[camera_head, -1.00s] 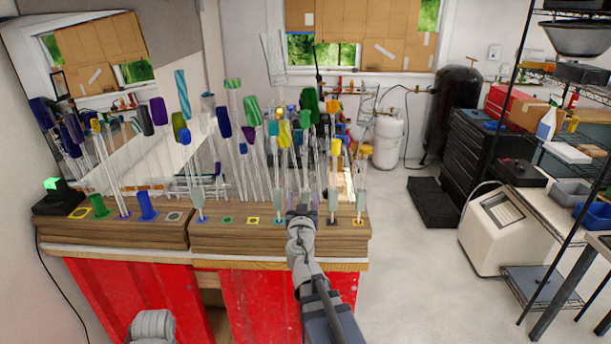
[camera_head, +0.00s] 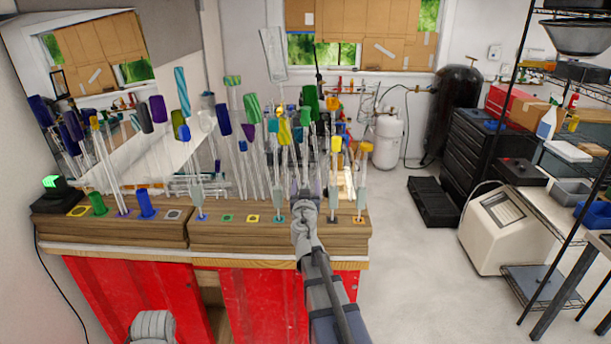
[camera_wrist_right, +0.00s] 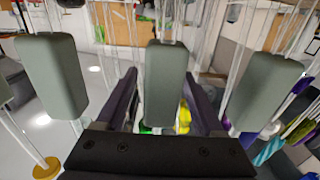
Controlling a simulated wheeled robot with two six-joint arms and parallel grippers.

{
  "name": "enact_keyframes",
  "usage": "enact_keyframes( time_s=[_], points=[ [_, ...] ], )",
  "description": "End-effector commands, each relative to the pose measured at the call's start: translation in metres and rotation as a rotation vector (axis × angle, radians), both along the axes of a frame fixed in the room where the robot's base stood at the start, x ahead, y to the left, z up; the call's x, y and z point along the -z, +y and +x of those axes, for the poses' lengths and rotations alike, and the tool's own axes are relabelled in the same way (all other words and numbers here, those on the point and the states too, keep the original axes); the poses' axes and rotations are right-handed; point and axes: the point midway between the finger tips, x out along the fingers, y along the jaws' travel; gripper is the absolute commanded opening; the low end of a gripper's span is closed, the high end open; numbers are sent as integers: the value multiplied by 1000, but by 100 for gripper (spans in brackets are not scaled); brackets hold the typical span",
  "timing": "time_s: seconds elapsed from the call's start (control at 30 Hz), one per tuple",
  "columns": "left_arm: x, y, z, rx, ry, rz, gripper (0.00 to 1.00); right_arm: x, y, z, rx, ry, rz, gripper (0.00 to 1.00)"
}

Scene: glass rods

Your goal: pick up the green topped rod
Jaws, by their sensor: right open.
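Several tall clear rods with coloured tops stand crowded on the bench. A dark green top (camera_head: 310,97) is in the middle of the cluster, above my right gripper (camera_head: 305,198). A green striped top (camera_head: 253,108) leans to its left, so I cannot tell which is meant.
Grey-green blocks stand close on both sides in the wrist view, at the left (camera_wrist_right: 52,75) and right (camera_wrist_right: 264,90). Wooden bench tops (camera_head: 120,235) carry coloured square marks. Floor to the right (camera_head: 415,280) is clear.

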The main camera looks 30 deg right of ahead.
Motion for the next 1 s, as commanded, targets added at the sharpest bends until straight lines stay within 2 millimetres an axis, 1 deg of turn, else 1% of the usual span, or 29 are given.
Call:
enact_keyframes(
  time_s=[0.03,0.07,0.6,0.67,1.0],
  points=[
    [0,0,0,0,0,0,50,0,0,0,0,0,0,70],
    [0,0,0,0,0,0,50,0,0,0,0,0,0,67],
    [0,0,0,0,0,0,50,0,1,0,0,0,0,6],
    [0,0,0,0,0,0,50,0,1,0,0,0,0,0],
    [0,0,0,0,0,0,50,0,1,0,0,0,0,0]
  ],
)
